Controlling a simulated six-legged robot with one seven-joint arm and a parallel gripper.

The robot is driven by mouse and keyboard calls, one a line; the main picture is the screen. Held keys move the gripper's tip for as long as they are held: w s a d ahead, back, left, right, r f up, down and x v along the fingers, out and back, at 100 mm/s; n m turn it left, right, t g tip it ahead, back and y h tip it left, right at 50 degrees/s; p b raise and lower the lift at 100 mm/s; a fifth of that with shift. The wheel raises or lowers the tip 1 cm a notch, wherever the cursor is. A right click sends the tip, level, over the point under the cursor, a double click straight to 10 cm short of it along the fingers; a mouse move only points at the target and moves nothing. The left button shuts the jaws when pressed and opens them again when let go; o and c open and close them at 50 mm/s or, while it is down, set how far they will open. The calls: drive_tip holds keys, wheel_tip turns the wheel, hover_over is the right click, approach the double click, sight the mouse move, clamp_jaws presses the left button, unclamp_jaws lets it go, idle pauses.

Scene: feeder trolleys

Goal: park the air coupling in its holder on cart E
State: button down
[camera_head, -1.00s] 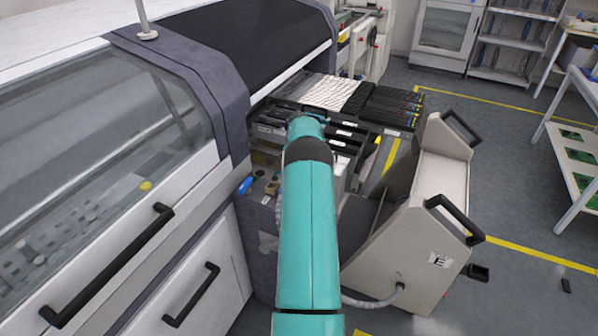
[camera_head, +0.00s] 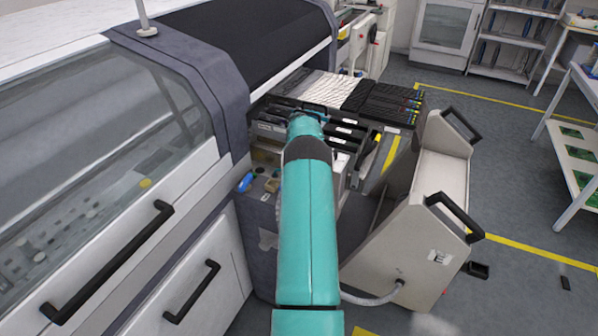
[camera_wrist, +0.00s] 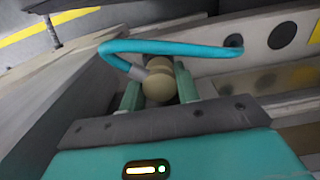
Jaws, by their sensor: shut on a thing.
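The air coupling (camera_wrist: 158,84) is a beige, rounded piece with a grey collar and a blue hose (camera_wrist: 170,48) looping from it. My gripper (camera_wrist: 160,92) is shut on it, with a pale green finger on either side, in the wrist view. Cart E (camera_head: 412,245) is the light grey cart with black handles and an "E" label, right of my turquoise arm in the head view. My arm hides the gripper and the coupling there. I cannot make out for certain which part is the holder.
A grey panel (camera_wrist: 210,65) with dark round spots runs close behind the coupling in the wrist view. Black feeders (camera_head: 385,105) fill the cart's far end. The white machine (camera_head: 150,235) stands close on the left. Open floor (camera_head: 515,200) lies to the right.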

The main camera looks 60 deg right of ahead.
drive_tip(key=c, duration=0.9)
unclamp_jaws()
drive_tip(key=shift+c, duration=0.2)
wheel_tip(320, 180, up, 14)
